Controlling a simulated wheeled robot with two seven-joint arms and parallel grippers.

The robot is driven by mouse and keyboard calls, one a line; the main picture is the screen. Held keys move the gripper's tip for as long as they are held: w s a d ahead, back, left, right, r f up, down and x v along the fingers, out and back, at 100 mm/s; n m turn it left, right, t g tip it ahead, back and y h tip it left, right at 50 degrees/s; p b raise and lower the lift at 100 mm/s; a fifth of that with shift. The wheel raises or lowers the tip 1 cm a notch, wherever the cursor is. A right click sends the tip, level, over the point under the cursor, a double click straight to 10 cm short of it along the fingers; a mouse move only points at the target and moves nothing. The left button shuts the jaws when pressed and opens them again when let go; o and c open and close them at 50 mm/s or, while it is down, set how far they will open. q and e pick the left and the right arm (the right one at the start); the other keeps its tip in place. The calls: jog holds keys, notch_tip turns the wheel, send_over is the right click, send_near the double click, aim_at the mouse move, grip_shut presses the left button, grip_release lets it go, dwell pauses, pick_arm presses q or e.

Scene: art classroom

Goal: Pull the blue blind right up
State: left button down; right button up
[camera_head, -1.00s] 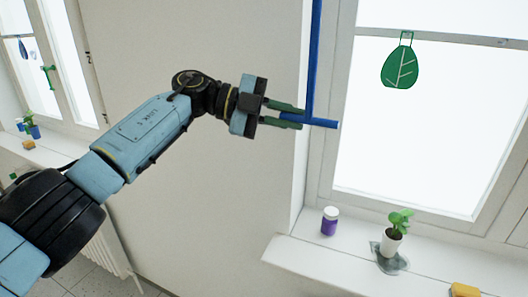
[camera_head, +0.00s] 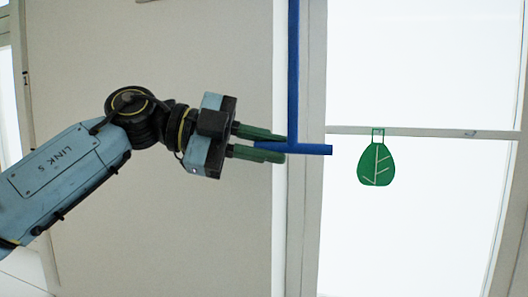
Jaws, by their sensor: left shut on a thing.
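A blue vertical strip (camera_head: 293,75) comes down from the top edge in front of the window frame. It ends in a short blue crossbar (camera_head: 315,150), so the two form an upside-down T. My left gripper (camera_head: 272,146) comes from the left, with its dark green fingers level. It is shut on the left part of the crossbar, which partly hides behind the fingers. No spread-out blue blind shows in this view; the upper end of the strip is out of the picture. My right gripper is not in view.
A green leaf ornament (camera_head: 376,165) hangs at the window to the right of the crossbar, apart from it. A pale window frame post (camera_head: 308,220) stands right behind the crossbar. A plain beige wall (camera_head: 160,230) fills the space behind my left arm.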

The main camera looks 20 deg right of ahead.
pick_arm(q)
jog(key=shift+r, duration=0.4)
jog(key=c, duration=1.8)
grip_release()
jog(key=o, duration=0.4)
jog(key=shift+s+f, duration=0.1)
jog(key=shift+w+a, duration=0.2)
jog(key=shift+a, duration=0.05)
jog(key=b+v, duration=0.2)
jog(key=v, duration=1.1)
jog(key=shift+s, duration=0.15)
